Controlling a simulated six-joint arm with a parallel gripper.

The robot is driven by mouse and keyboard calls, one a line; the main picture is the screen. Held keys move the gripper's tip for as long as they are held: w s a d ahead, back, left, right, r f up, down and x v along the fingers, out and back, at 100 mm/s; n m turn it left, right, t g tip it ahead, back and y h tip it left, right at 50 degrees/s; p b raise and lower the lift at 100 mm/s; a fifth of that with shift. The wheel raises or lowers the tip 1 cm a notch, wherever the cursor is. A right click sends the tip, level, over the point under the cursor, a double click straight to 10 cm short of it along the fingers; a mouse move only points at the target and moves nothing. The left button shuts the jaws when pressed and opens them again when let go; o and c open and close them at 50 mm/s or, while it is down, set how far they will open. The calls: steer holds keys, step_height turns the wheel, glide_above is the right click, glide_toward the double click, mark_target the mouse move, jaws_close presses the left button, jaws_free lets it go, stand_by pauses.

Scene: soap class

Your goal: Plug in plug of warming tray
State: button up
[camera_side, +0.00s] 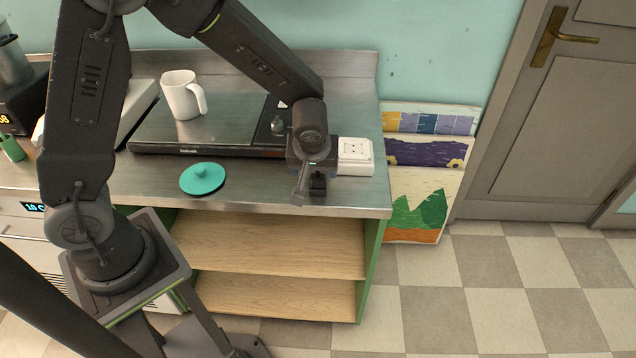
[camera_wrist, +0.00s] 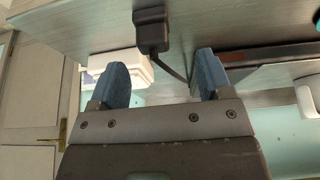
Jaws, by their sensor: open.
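The dark warming tray (camera_side: 150,128) lies on the metal counter, and part of it shows in the wrist view (camera_wrist: 268,57). Its black plug (camera_wrist: 152,32), with a cable running back toward the tray, is on the counter in the wrist view, just beyond my fingertips and between their lines. My gripper (camera_side: 308,188) is low over the counter's front right; in the wrist view its two blue fingers (camera_wrist: 164,70) are apart with nothing between them except the cable behind. The white socket box (camera_side: 355,155) is right of my gripper; my left finger partly covers it in the wrist view (camera_wrist: 132,62).
A white mug (camera_side: 181,97) stands on the tray. A teal lid (camera_side: 202,178) lies on the counter in front of it. The counter's front edge (camera_side: 260,207) is close to my gripper. Painted panels (camera_side: 424,190) lean beside the counter's right end.

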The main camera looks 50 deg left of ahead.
mark_target(318, 176)
steer(key=shift+d+x, duration=0.15)
steer(key=shift+x, duration=1.15)
steer(key=shift+d+x, duration=0.15)
steer(key=shift+x, duration=1.15)
steer(key=shift+w, duration=0.2)
steer(key=c, duration=1)
steer(key=shift+o, duration=0.2)
steer(key=shift+r, duration=0.1)
step_height(318, 176, up, 4)
steer(key=shift+r, duration=0.2)
steer(key=s+a+r, duration=0.4)
steer(key=a+r, duration=0.2)
steer(key=a, duration=0.4)
steer(key=shift+s+a+r, duration=0.2)
steer(key=shift+s+a, duration=0.1)
steer(key=shift+s, duration=0.1)
